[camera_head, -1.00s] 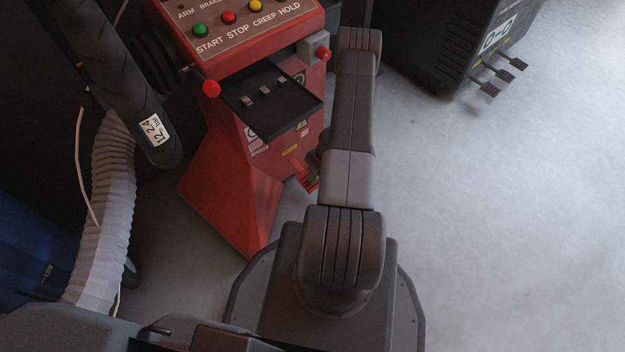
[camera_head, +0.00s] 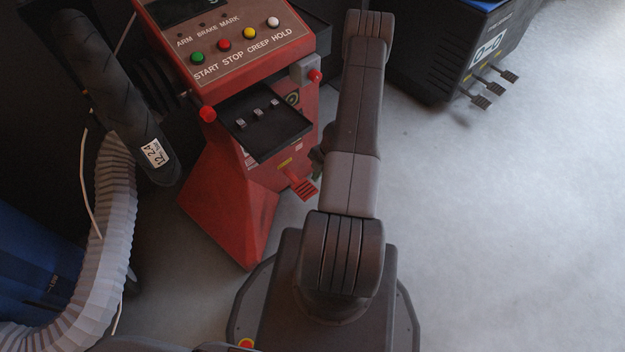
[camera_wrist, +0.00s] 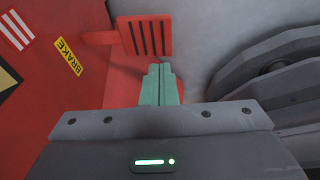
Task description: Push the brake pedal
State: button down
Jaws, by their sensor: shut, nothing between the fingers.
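The brake pedal (camera_head: 303,187) is a red ribbed pad on a short arm, low on the right side of the red machine (camera_head: 228,195). In the wrist view the pedal (camera_wrist: 147,37) is at the top middle, with dark slots, and a yellow "BRAKE" label (camera_wrist: 69,57) is to its left. My gripper (camera_wrist: 160,68) is shut and empty, its green fingers pointing at the pedal's lower edge in the picture. I cannot tell whether the tips touch it. In the head view my arm hides most of the gripper.
A black tray (camera_head: 265,128) with small switches juts from the machine above the pedal. A ribbed white hose (camera_head: 105,200) stands at left. A black unit with several pedals (camera_head: 481,102) is at upper right. The grey floor at right is clear.

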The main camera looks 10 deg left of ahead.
jog(key=shift+v, duration=1.05)
jog(key=shift+s, duration=0.1)
dwell(1.3)
